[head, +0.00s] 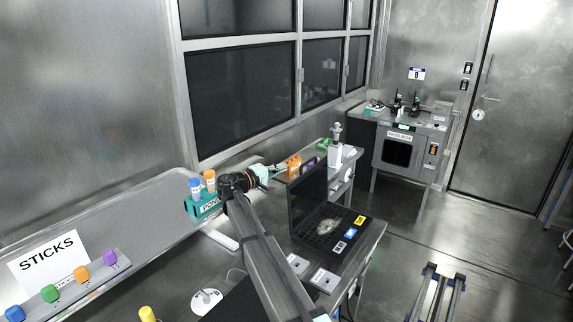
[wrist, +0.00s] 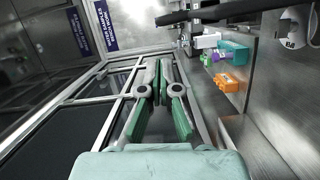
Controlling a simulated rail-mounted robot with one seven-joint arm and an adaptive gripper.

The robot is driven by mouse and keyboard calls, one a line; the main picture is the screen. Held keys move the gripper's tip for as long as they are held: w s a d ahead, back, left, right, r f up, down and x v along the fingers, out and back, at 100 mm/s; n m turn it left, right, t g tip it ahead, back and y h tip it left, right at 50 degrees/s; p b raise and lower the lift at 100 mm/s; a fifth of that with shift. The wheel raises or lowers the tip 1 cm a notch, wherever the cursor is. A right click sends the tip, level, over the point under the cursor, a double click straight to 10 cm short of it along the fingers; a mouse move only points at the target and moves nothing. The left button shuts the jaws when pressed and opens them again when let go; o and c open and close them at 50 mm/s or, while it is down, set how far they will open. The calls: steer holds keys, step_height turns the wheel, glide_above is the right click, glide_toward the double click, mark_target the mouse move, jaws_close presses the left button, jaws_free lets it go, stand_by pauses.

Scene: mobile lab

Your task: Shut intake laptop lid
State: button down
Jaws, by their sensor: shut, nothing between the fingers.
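The open laptop (head: 322,232) sits on the grey bench in the head view, its dark lid (head: 307,196) standing up at the left of the keyboard. A pale patch shows on the keyboard, and coloured labels lie along its right side. My gripper (head: 277,168) is just behind and left of the lid, near the height of its top edge; I cannot tell if it touches. In the wrist view my gripper (wrist: 160,66) is shut and empty, with green finger pads. A dark bar crosses the top of that view; I cannot tell if it is the lid.
An orange block (head: 294,164) and a white bottle (head: 335,156) stand behind the laptop. A teal rack (head: 205,204) with capped tubes is left of my arm. Windows run along the wall beside my gripper.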

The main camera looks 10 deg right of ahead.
steer(key=p+x, duration=0.3)
steer(key=x, duration=0.6)
steer(key=shift+w+d+p, duration=0.2)
steer(key=shift+d+p, duration=0.1)
steer(key=shift+d, duration=0.05)
steer(key=shift+s, duration=0.1)
steer(key=s+d+f+m+y+b, duration=0.1)
steer(key=s+d+f+m+b, duration=0.25)
steer(key=s+d+b, duration=0.55)
steer(key=s+d+f+m+y+b, duration=0.1)
steer(key=s+d+f+m+b, duration=0.1)
steer(key=s+d+m+b, duration=0.6)
steer(key=s+d+f+m+y+b, duration=0.1)
steer(key=d+f+b, duration=0.2)
steer(key=f+b, duration=0.4)
steer(key=s+d+f+m+t+y+b, duration=0.1)
steer(key=s+d+f+m+b, duration=0.1)
steer(key=f+b, duration=0.5)
steer(key=shift+d+f+t+y+b, duration=0.3)
steer(key=shift+d+b, duration=0.2)
steer(key=shift+b, duration=1.35)
steer(key=shift+s+a+m, duration=0.1)
steer(key=shift+m, duration=0.15)
